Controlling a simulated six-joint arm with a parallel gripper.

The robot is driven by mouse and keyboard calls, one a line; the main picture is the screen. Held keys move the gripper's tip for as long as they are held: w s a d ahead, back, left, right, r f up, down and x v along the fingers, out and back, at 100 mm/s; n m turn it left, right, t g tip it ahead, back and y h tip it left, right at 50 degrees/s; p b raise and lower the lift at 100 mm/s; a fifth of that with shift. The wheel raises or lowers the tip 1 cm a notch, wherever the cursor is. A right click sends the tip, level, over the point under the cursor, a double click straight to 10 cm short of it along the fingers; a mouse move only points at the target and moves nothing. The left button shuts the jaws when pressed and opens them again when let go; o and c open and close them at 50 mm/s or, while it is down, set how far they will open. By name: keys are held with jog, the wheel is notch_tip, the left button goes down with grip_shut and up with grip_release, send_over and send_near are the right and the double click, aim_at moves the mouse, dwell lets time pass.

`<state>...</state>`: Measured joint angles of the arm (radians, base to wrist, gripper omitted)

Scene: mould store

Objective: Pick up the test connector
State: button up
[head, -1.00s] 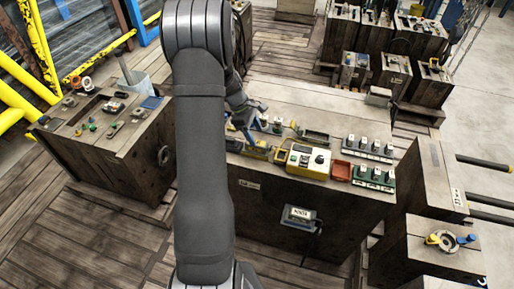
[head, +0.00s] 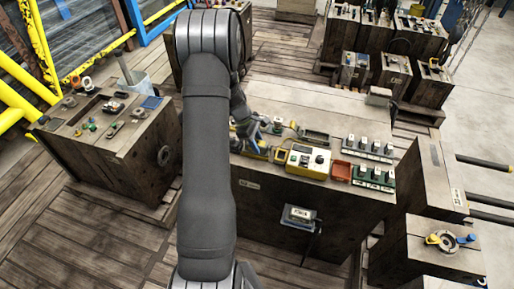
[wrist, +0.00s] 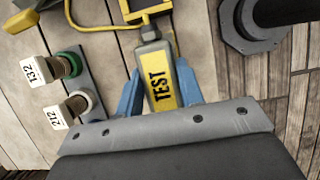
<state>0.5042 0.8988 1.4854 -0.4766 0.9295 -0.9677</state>
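The test connector (wrist: 161,84) is a yellow block marked TEST with a grey end and a cable gland, centred in the wrist view. My gripper (wrist: 159,66) has its two blue fingers on either side of it, close to its flanks. I cannot tell whether both fingers press on it. In the head view my gripper (head: 256,146) is low at the front left of the wooden bench (head: 275,96), and my arm and fingers mostly hide the connector.
A yellow tester box (head: 306,161) stands right of the gripper, with a red tray (head: 341,171) beyond it. Tagged connectors 132 (wrist: 60,66) and 212 (wrist: 72,109) stand left in the wrist view. A dark round flange (wrist: 247,27) is at the upper right. A yellow cable (wrist: 93,25) runs nearby.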

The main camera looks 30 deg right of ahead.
aim_at(262, 143)
jog(key=shift+c, duration=0.6)
jog(key=shift+r, duration=0.15)
notch_tip(262, 143, up, 4)
jog(key=shift+w+r, duration=0.1)
jog(key=s+d+r, duration=0.5)
jog(key=s+r, duration=0.1)
jog(key=s, duration=0.4)
jog(key=w+d+f, duration=0.1)
jog(key=w+d, duration=0.1)
jog(key=d, duration=0.8)
jog(key=w+d+f, duration=0.1)
jog(key=w+d, duration=0.2)
jog(key=d, duration=0.7)
jog(key=shift+f, duration=0.2)
jog(key=shift+a+f, duration=0.1)
jog(key=shift+f, duration=2.5)
jog(key=shift+f, duration=0.85)
